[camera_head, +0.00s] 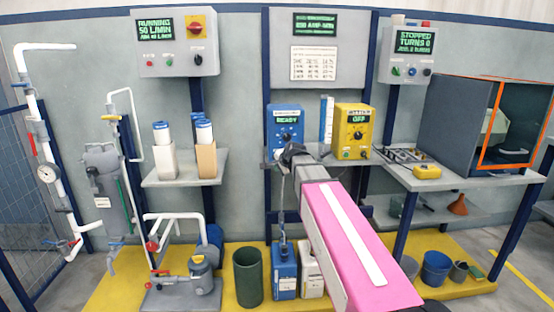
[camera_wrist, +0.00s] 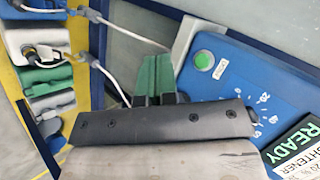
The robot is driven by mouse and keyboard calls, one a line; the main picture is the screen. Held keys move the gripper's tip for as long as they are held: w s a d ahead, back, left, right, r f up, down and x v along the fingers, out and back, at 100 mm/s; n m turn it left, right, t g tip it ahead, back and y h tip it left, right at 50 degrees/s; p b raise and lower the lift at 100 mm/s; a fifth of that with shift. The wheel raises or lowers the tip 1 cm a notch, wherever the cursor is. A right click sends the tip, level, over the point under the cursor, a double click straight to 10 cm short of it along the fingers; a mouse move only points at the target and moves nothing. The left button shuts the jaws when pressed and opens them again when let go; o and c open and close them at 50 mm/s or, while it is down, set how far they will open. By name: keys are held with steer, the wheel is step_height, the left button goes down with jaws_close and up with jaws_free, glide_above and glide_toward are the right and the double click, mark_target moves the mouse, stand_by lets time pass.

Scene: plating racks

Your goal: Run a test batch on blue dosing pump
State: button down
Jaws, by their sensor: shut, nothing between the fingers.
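The blue dosing pump (camera_head: 287,112) stands on the bench at the middle, its small screen reading READY in green. In the wrist view its blue face (camera_wrist: 235,75) fills the right side, with a round green button (camera_wrist: 203,63) and part of the READY screen (camera_wrist: 297,140). My gripper (camera_head: 289,150) is in front of the pump's lower part and hides some of it. In the wrist view my gripper (camera_wrist: 157,62) is shut and empty, its narrow tips left of the green button. I cannot tell whether they touch the pump.
A yellow pump (camera_head: 355,122) reading OFF stands to the right of the blue one. Thin tubes hang toward a blue canister (camera_head: 285,274) and a white canister (camera_head: 311,274) below. A shelf with filter cartridges (camera_head: 204,131) is at left. A dark orange-edged enclosure (camera_head: 455,125) is at right.

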steer(key=w, duration=0.7)
steer(key=shift+w, duration=0.4)
steer(key=shift+w, duration=0.15)
stand_by(1.6)
steer(key=shift+w, duration=0.3)
steer(key=shift+w, duration=0.5)
stand_by(0.8)
steer(key=shift+s, duration=0.95)
steer(key=s, duration=0.5)
stand_by(0.4)
